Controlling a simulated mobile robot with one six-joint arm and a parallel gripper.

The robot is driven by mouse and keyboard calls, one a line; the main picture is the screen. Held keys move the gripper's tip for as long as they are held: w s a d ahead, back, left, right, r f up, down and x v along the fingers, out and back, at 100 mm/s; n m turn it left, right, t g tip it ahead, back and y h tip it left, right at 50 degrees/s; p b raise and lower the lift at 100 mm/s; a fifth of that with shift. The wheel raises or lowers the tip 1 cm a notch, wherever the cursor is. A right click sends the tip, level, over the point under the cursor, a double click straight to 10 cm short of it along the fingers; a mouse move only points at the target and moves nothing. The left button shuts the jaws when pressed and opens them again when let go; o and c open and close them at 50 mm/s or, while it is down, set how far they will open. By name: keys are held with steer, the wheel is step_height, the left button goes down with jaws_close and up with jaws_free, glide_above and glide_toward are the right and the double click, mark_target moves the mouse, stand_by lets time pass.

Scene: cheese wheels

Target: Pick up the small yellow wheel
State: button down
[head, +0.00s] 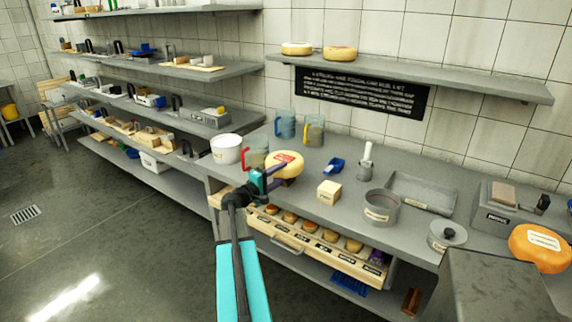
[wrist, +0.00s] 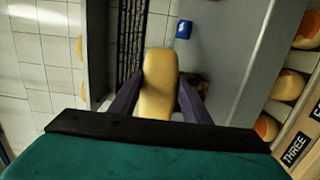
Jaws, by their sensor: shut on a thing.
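A small yellow wheel (head: 286,166) with a red label on its top shows in the head view near the front edge of the counter. My gripper (head: 274,174) is shut on it from the front left. In the wrist view the wheel (wrist: 158,80) stands between the two dark fingers of my gripper (wrist: 158,94), which press on both its sides. It seems held above the counter, though its height is hard to tell.
Mugs (head: 285,124) and a white tub (head: 226,149) stand behind and left. A pale block (head: 329,192), a blue scoop (head: 333,165) and a round tin (head: 381,206) are to the right. An open drawer (head: 290,244) with small wheels sticks out below. A shelf (head: 420,76) hangs above.

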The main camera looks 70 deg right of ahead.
steer(key=shift+r, duration=0.15)
steer(key=shift+r, duration=0.1)
steer(key=shift+r+b, duration=0.5)
steer(key=shift+r, duration=0.5)
steer(key=s+a+r+b, duration=0.1)
steer(key=s+a, duration=0.4)
steer(key=a, duration=0.7)
steer(key=shift+s+r+b, duration=0.3)
steer(key=shift+s+r, duration=0.1)
steer(key=shift+r, duration=0.5)
steer(key=p, duration=0.3)
steer(key=shift+s+a, duration=0.1)
steer(key=shift+a, duration=0.05)
steer(key=a+p, duration=0.1)
steer(key=p, duration=0.5)
steer(key=shift+s, duration=0.2)
steer(key=shift+s+a+f+p, duration=0.15)
steer(key=shift+a+p, duration=0.15)
steer(key=shift+p, duration=0.55)
